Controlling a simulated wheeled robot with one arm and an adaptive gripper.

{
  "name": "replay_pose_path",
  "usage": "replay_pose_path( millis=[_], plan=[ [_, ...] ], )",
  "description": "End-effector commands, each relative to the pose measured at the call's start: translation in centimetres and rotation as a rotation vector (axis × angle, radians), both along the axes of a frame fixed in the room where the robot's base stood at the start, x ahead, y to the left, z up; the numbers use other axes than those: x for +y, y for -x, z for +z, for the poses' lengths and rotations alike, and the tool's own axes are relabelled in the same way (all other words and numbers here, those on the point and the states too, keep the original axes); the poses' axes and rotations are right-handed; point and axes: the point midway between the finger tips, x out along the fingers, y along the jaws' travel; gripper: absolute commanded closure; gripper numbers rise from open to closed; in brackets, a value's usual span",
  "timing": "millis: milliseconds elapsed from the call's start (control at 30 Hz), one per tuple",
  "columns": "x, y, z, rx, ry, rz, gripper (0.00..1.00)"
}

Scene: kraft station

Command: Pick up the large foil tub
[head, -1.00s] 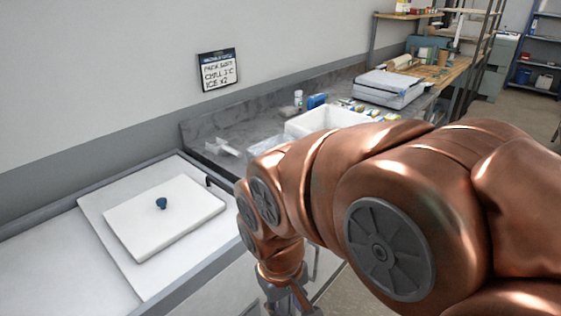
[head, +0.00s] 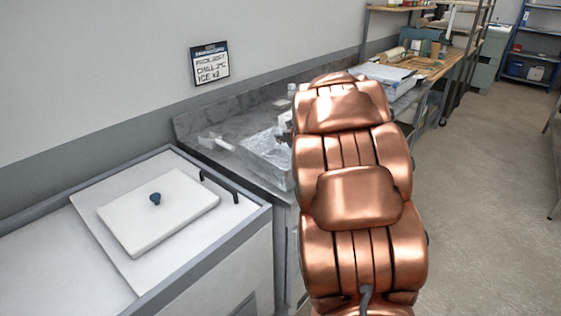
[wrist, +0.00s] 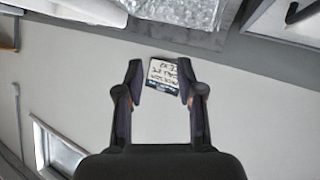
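I cannot pick out a large foil tub for certain. A shiny, crinkled silvery mass (head: 268,148) lies in a shallow basin on the grey counter, left of my arm in the head view. A similar crinkled surface (wrist: 178,10) shows at the top edge of the wrist view. My gripper (wrist: 160,82) is open and empty, its two dark fingers apart in front of the wall. In the head view my arm hides my gripper and part of the counter.
A sign (head: 210,64) hangs on the wall and shows upside down in the wrist view (wrist: 172,78). A grey case (head: 388,80) lies farther back. The floor (head: 485,190) at right is clear.

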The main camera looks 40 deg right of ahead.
Motion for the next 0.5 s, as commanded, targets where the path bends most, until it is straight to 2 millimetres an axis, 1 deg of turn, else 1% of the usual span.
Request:
replay_pose_path(
  millis=[33, 133, 233, 400, 500],
  plan=[
    [-0.4, -0.2, -1.2, -0.005, -0.029, 0.044, 0.62],
    [0.1, -0.6, -2.9, -0.019, -0.095, 0.149, 0.62],
    [0.8, -0.4, -4.5, -0.02, -0.165, 0.235, 0.62],
    [1.8, 0.5, -6.1, -0.018, -0.252, 0.328, 0.62],
    [2.1, 0.6, -6.6, -0.015, -0.275, 0.348, 0.62]
  ],
)
